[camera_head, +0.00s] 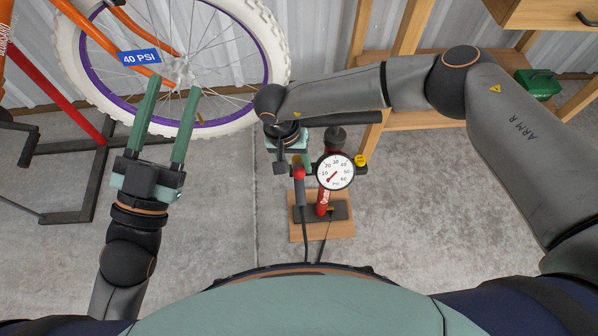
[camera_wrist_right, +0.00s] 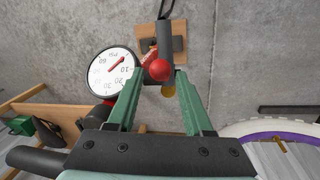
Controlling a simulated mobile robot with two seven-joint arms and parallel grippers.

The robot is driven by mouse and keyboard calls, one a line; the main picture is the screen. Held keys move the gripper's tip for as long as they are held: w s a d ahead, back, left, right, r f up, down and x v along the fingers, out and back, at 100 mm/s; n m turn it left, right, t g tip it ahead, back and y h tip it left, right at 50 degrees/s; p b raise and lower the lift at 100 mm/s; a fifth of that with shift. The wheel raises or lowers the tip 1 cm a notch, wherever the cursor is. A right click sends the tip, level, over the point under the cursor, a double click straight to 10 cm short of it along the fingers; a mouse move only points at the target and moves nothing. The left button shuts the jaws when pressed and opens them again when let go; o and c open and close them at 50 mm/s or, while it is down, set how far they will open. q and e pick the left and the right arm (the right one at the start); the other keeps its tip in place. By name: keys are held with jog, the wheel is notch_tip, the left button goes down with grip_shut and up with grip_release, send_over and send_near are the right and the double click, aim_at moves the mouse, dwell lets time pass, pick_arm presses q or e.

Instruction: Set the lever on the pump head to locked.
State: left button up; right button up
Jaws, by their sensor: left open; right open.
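The red floor pump (camera_head: 323,197) stands upright with a round white gauge (camera_head: 335,171). To its left is the dark grey pump head (camera_head: 299,193) with a red ball (camera_head: 299,173) on top, apparently the lever's knob. In the right wrist view, the red ball (camera_wrist_right: 159,70) sits between the fingertips of my open right gripper (camera_wrist_right: 158,75), with the grey head (camera_wrist_right: 164,40) beyond. Contact cannot be told. In the head view my wrist partly hides the right gripper (camera_head: 298,161). My left gripper (camera_head: 172,88) is open and empty before the bicycle wheel.
The white-tyred bicycle wheel (camera_head: 270,60) with a "40 PSI" tag (camera_head: 139,57) is at the upper left, on a dark stand (camera_head: 75,190). The pump stands on a wooden board (camera_head: 318,231). A wooden bench with a green box (camera_head: 538,84) is at right. Concrete floor around is clear.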

aim_at(298, 170)
pick_arm(q)
jog(key=shift+s+d+r+m+t+h+b, duration=0.15)
jog(key=shift+s+r+m+h, duration=0.35)
jog(key=shift+r, duration=0.3)
jog(key=shift+s+r+m+t+h+b, duration=0.1)
jog(key=shift+s+r+m+t+h, duration=0.1)
jog(key=shift+s+r+m+h, duration=0.35)
jog(key=shift+s+d+r+m+t+h+b, duration=0.15)
jog(key=shift+s+r+m+h, duration=0.15)
jog(key=shift+r+h, duration=0.55)
pick_arm(e)
jog(key=shift+d+f, duration=0.2)
jog(key=shift+f, duration=0.85)
jog(key=shift+d+f, duration=0.15)
jog(key=shift+f, duration=0.85)
pick_arm(q)
jog(key=shift+r, duration=0.15)
pick_arm(e)
grip_shut()
